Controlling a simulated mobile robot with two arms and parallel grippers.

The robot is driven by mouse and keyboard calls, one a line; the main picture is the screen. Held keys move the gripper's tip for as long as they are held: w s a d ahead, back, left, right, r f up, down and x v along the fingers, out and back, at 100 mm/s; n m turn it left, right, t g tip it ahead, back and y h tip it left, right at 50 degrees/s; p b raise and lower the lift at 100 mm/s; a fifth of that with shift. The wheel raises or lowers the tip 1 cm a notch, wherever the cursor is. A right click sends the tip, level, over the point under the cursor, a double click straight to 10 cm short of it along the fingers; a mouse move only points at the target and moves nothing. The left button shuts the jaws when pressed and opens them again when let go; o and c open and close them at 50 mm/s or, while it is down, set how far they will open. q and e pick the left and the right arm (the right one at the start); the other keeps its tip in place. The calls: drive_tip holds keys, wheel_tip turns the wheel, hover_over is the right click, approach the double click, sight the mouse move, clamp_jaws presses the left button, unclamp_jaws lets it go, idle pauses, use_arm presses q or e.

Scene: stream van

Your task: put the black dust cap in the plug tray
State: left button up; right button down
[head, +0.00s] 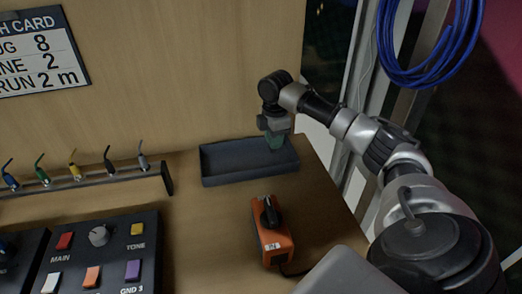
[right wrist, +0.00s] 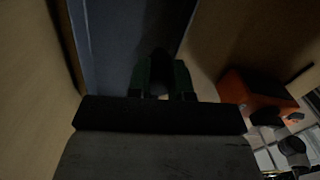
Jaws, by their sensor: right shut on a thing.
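The plug tray (head: 222,181) is a dark blue-grey, shallow rectangular tray at the back right of the wooden bench; it also shows in the right wrist view (right wrist: 105,45). My right gripper (head: 275,144) points down over the right part of the tray, with its green fingers low at the tray's opening. In the right wrist view my gripper (right wrist: 162,80) is shut on a small dark thing, the black dust cap (right wrist: 160,58), mostly hidden between the fingers. I cannot tell whether the cap touches the tray floor. My left gripper is not in view.
An orange box (head: 272,240) with a black knob-like part stands in front of the tray. A rack (head: 90,180) with several coloured plugs is at the left, and a button panel (head: 105,260) is at front left. The wooden wall rises behind the tray.

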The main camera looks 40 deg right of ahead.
drive_tip(key=w+f, duration=0.2)
drive_tip(key=w, duration=0.1)
drive_tip(key=w+f, duration=0.1)
drive_tip(key=w, duration=0.1)
drive_tip(key=shift+d, duration=0.15)
drive_tip(key=shift+f, duration=1.95)
drive_tip(key=shift+s+f, duration=0.1)
drive_tip(key=c, duration=1)
unclamp_jaws()
wheel_tip(320, 180, up, 12)
drive_tip(key=shift+r, duration=0.15)
